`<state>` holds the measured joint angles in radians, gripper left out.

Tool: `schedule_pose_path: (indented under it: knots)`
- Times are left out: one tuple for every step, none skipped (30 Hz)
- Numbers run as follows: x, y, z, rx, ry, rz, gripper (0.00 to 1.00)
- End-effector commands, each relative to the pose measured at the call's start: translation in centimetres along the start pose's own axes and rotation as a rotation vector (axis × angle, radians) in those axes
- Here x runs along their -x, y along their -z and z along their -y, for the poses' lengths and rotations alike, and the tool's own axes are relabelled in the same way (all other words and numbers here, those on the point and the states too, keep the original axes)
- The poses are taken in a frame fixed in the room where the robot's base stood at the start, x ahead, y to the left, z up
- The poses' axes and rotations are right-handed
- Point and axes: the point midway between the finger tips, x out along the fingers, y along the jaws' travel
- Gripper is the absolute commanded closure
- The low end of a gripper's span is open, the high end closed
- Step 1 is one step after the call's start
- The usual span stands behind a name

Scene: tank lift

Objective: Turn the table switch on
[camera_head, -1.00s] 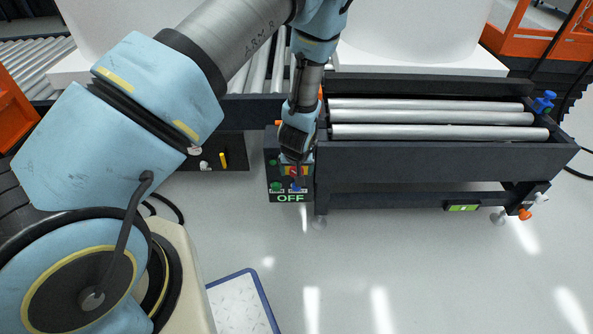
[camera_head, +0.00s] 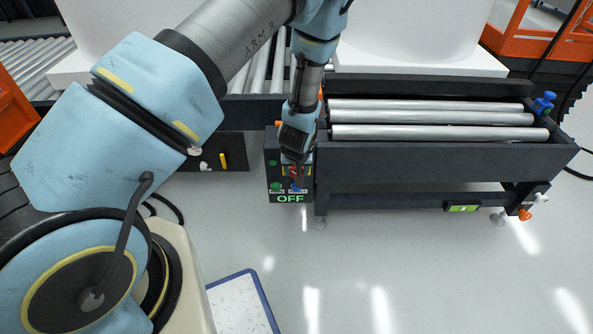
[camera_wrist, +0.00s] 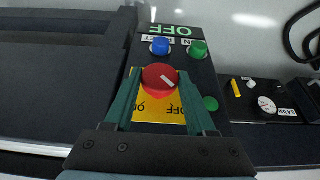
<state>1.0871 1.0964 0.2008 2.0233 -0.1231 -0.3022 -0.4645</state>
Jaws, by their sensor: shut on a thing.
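The table switch is a red round knob (camera_wrist: 160,80) with a white mark, on a yellow plate (camera_wrist: 147,110) lettered OFF and ON. In the wrist view the white mark points obliquely, off the plate's straight axis. The dark control box (camera_head: 273,178) carries a green lit OFF sign (camera_head: 290,198), which also shows in the wrist view (camera_wrist: 168,30). My gripper (camera_wrist: 161,92) is shut on the red knob, one green finger at each side. In the head view my gripper (camera_head: 297,172) covers most of the knob.
A blue button (camera_wrist: 160,46) and green buttons (camera_wrist: 198,50) sit close to the knob on the box. The roller table (camera_head: 440,160) stands right of the box.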

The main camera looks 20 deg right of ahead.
Motion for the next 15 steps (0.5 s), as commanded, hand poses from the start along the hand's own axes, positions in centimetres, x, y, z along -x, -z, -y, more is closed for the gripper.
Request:
schedule_pose_path:
  knots:
    - [0.02,0.0,-0.02,-0.002,0.003,0.0,1.0]
    - [0.02,0.01,-0.04,-0.003,0.005,0.0,1.0]
    - [0.03,0.02,-0.08,-0.006,0.01,-0.001,1.0]
    - [0.04,0.03,-0.11,-0.009,0.015,-0.001,1.0]
    - [0.04,0.02,-0.14,-0.012,0.02,-0.001,1.0]
    - [0.05,0.0,-0.19,-0.017,0.03,-0.001,1.0]
    - [0.07,0.0,-0.22,-0.021,0.039,-0.001,1.0]
    - [0.08,0.02,-0.24,-0.025,0.049,-0.002,1.0]
    - [0.09,-0.02,-0.33,-0.033,0.064,-0.002,1.0]
    - [0.08,-0.01,-0.32,-0.038,0.078,-0.002,1.0]
    - [0.06,-0.03,-0.4,-0.046,0.091,-0.002,1.0]
    - [0.07,-0.03,-0.47,-0.054,0.112,-0.003,1.0]
    - [0.08,-0.03,-0.5,-0.063,0.13,-0.003,1.0]
    - [0.05,-0.06,-0.55,-0.07,0.148,-0.003,1.0]
    - [0.03,-0.06,-0.63,-0.082,0.173,-0.004,1.0]
